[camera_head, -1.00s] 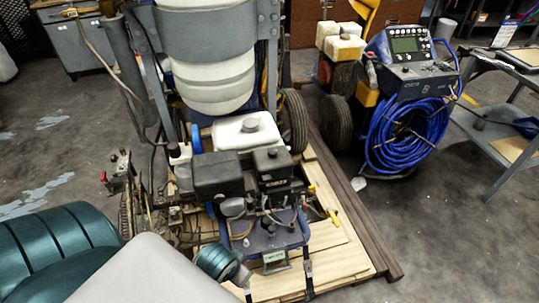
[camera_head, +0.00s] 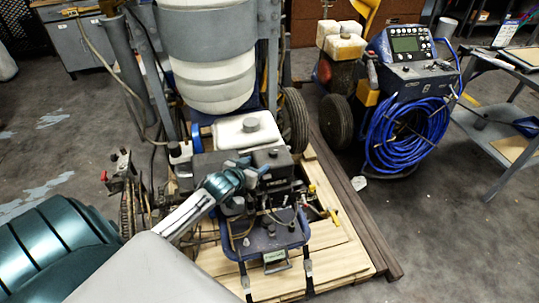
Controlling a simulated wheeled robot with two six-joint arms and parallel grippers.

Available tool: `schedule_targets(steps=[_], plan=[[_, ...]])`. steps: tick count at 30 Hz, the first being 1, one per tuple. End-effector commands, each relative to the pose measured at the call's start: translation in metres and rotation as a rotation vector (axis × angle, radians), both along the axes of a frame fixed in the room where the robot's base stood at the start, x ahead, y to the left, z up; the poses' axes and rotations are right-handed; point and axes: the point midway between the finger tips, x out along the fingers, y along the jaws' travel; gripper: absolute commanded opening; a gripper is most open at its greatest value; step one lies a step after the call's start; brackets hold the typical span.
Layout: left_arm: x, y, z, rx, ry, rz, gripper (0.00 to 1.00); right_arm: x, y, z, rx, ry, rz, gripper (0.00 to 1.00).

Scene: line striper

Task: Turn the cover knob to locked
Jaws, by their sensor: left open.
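The line striper's engine (camera_head: 283,185) sits in the middle of the view, with black covers on top. One black cover (camera_head: 218,160) is partly hidden behind my left arm. A second black cover (camera_head: 277,157) stands to its right, with a small dark bump on top that may be the knob; its setting is too small to read. My left gripper (camera_head: 253,169) is open over the engine, its teal fingers pointing toward the right-hand cover and close to it. I cannot tell whether they touch it. My right gripper is not in view.
A white tank (camera_head: 238,133) and a large white drum (camera_head: 212,82) stand behind the engine. The striper rests on a wooden pallet (camera_head: 340,250). A machine with a coiled blue hose (camera_head: 405,135) and a grey cart (camera_head: 490,135) stand right. Floor is clear at lower right.

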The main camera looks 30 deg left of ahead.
Motion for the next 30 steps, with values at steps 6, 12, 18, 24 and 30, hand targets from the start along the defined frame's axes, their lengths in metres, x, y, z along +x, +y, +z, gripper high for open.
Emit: schedule_targets(steps=[6,12,18,24,30], plan=[[0.027,0.004,-0.008,-0.006,-0.01,0.003,0.54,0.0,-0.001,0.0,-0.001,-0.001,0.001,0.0],[0.063,0.006,-0.024,-0.004,-0.008,0.003,0.54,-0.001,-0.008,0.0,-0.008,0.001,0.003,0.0],[0.089,0.008,-0.035,-0.003,-0.007,0.002,0.54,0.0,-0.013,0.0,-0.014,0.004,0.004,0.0],[0.099,0.009,-0.04,0.0,-0.006,0.0,0.54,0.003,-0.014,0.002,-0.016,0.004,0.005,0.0],[0.1,0.009,-0.04,-0.001,-0.006,-0.001,0.54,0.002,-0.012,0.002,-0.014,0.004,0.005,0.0]])
